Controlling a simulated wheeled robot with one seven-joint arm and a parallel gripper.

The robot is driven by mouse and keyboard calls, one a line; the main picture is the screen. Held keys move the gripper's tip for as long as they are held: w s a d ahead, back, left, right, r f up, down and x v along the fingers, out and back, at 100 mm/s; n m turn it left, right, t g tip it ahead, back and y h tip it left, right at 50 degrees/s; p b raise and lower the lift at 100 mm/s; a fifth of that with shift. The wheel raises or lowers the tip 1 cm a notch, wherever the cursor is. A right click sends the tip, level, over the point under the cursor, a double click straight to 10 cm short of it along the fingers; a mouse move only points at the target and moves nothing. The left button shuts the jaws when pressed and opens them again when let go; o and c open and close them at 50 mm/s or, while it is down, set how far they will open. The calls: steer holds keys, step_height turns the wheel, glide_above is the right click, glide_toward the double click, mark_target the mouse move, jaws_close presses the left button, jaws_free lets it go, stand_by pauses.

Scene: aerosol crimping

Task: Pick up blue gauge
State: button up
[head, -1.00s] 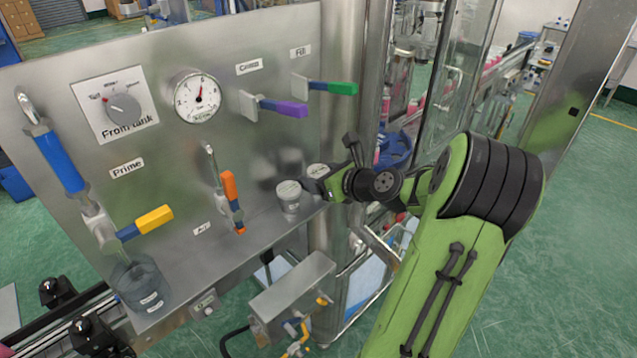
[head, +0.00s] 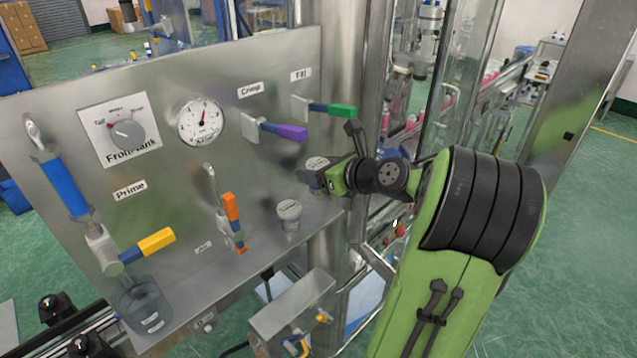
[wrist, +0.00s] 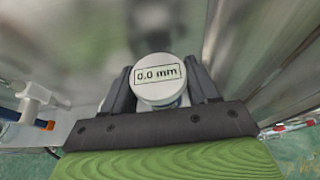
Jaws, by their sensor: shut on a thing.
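The blue gauge (head: 316,163) is a small round piece with a pale top and a bluish body, at the right end of the metal panel in the head view. In the wrist view the gauge top (wrist: 158,80) faces the camera and reads "0.0 mm". My gripper (head: 325,180) is shut on it, with one dark finger on each side. The gauge looks upright and raised above the ledge. Its lower part is mostly hidden by the gripper.
A second, grey gauge (head: 289,211) stands on the ledge just left of my gripper. Purple (head: 291,133) and green (head: 342,111) handles stick out from the panel above. A steel post (head: 343,60) stands close behind. A clear beaker (head: 146,308) sits far left.

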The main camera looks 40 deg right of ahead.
steer(key=s+a+b, duration=0.4)
steer(key=s+a, duration=0.7)
steer(key=s, duration=0.4)
steer(key=shift+s+a+f, duration=0.2)
steer(key=shift+a, duration=0.2)
